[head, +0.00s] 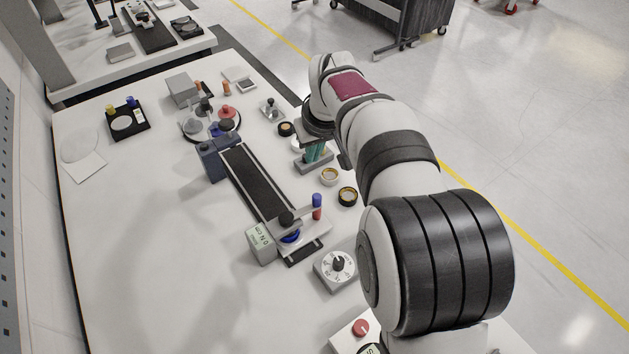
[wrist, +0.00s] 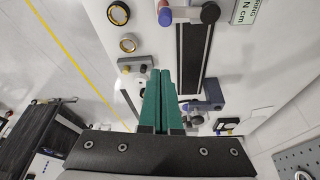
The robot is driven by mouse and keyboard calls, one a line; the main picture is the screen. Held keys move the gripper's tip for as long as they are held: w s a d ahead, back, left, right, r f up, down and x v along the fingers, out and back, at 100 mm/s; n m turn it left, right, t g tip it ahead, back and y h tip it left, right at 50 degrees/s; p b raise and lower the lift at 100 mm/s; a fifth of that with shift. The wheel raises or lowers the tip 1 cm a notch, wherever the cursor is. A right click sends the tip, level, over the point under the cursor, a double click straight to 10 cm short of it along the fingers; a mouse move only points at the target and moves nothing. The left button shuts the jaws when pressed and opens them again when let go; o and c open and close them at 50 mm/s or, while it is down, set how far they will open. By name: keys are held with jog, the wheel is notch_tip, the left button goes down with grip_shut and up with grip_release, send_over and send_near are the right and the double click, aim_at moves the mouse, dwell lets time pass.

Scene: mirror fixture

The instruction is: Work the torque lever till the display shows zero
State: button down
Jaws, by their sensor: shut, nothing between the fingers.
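A small grey display box (head: 261,243) stands at the near end of a long black rail fixture (head: 256,182). Its screen seems to read 0 N cm, but it is small; in the wrist view the display (wrist: 246,10) is cut off by the top edge, with N cm visible. Beside it is a bar with a black knob (head: 286,218) and an upright blue and red handle (head: 317,206). In the wrist view the handle (wrist: 165,14) and knob (wrist: 210,13) are at the top. My gripper (head: 315,151) has green fingers, shut and empty, right of the rail and apart from the handle.
A white dial box (head: 336,268) and a red button (head: 360,327) are nearer. Brass-rimmed rings (head: 330,176) lie between my arm and the rail. A blue-grey block (head: 217,158) stands at the rail's far end. The table's left part is mostly clear.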

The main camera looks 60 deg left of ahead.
jog(key=f, duration=0.9)
jog(key=shift+d+f, duration=0.25)
jog(key=shift+d, duration=0.1)
